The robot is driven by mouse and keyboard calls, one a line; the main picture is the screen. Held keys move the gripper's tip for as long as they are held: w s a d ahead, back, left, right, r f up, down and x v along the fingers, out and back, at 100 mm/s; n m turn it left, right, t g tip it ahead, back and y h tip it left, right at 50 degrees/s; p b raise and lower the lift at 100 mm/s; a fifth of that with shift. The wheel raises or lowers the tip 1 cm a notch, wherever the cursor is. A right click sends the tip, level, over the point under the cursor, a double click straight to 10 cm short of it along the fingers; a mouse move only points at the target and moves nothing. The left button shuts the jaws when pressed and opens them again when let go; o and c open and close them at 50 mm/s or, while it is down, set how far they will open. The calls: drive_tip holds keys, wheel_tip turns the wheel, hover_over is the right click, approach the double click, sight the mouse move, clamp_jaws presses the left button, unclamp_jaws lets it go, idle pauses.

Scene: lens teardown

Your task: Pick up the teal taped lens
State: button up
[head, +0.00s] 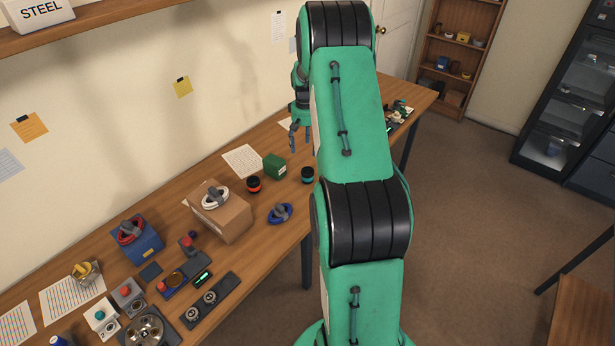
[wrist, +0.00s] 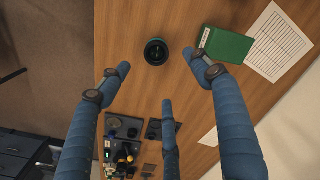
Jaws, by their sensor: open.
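The teal taped lens (head: 307,175) is a short black cylinder with a teal band, standing on the long wooden bench near its front edge. In the wrist view the lens (wrist: 156,52) shows from above as a dark round with a greenish rim, near the top centre. My gripper (head: 300,138) is open and empty above the bench, beyond the lens in the head view. In the wrist view its blue fingers (wrist: 158,76) are spread, with the lens past their tips and not between them. My arm covers part of the bench to the right of the lens.
A green box (head: 274,166) stands close to the lens, beside a paper sheet (head: 242,161). A red-banded lens (head: 254,184) and a blue ringed item (head: 280,213) are nearby. A cardboard box (head: 221,213) stands left. Small parts (head: 400,115) crowd the bench's far end.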

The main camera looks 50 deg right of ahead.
sight(307, 170)
drive_tip(key=shift+s+d+f, duration=0.2)
drive_tip(key=shift+d+f, duration=0.45)
drive_tip(key=shift+f, duration=0.05)
drive_tip(key=shift+f, duration=0.1)
drive_tip(key=shift+f+b, duration=0.6)
drive_tip(key=shift+f, duration=3.6)
drive_tip(key=shift+a+f+b, duration=0.15)
drive_tip(key=shift+f+b, duration=0.45)
drive_tip(key=shift+f, duration=2)
drive_tip(key=c, duration=1.4)
